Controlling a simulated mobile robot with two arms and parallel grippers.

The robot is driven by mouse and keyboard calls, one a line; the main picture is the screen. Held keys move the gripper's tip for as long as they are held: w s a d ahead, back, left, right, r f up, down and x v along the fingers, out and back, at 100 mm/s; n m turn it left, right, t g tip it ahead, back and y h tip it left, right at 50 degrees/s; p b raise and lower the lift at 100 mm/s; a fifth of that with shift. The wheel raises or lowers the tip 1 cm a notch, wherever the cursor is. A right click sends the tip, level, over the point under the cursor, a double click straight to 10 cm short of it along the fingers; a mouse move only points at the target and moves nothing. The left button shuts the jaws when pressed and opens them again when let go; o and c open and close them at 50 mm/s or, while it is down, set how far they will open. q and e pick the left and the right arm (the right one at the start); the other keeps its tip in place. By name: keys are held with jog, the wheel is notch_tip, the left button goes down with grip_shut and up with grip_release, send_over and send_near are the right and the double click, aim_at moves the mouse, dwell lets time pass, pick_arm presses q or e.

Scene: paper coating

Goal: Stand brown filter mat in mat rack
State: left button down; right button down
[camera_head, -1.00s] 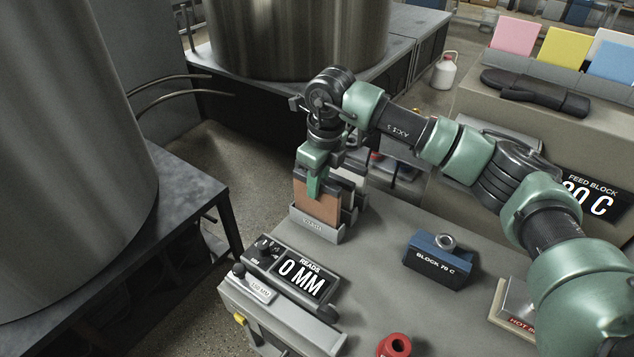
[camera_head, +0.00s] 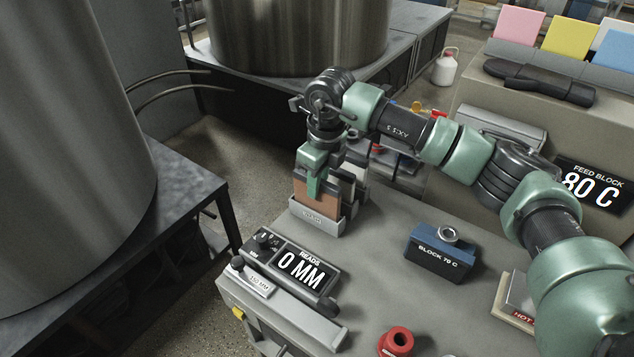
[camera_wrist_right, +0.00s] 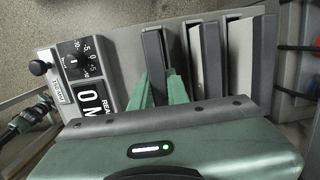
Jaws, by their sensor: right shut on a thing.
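The brown filter mat (camera_head: 316,200) stands upright in the front slot of the grey mat rack (camera_head: 316,222), its lower edge hidden behind the rack's labelled front wall. My right gripper (camera_head: 315,183) points down and is shut on the mat's upper part. In the right wrist view its green fingertips (camera_wrist_right: 163,88) are at the leftmost slot, where the mat shows only as a dark edge (camera_wrist_right: 155,62). Other mats stand in the slots behind, one with a pale face (camera_wrist_right: 240,58).
A gauge reading 0 MM (camera_head: 301,269) lies just in front of the rack. A blue block (camera_head: 438,258) and a red ring-shaped item (camera_head: 396,342) are to the right on the bench (camera_head: 375,275). Bare bench lies between. A large steel drum (camera_head: 70,150) stands left.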

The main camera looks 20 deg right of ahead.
jog(key=shift+f+b, duration=0.3)
jog(key=shift+f, duration=0.15)
jog(key=c, duration=1.3)
grip_release()
jog(key=shift+r, duration=0.1)
jog(key=r, duration=0.2)
jog(key=r+b, duration=0.1)
jog(key=r, duration=0.4)
jog(key=shift+s+d+r+b, duration=0.3)
jog(key=shift+s+b, duration=0.05)
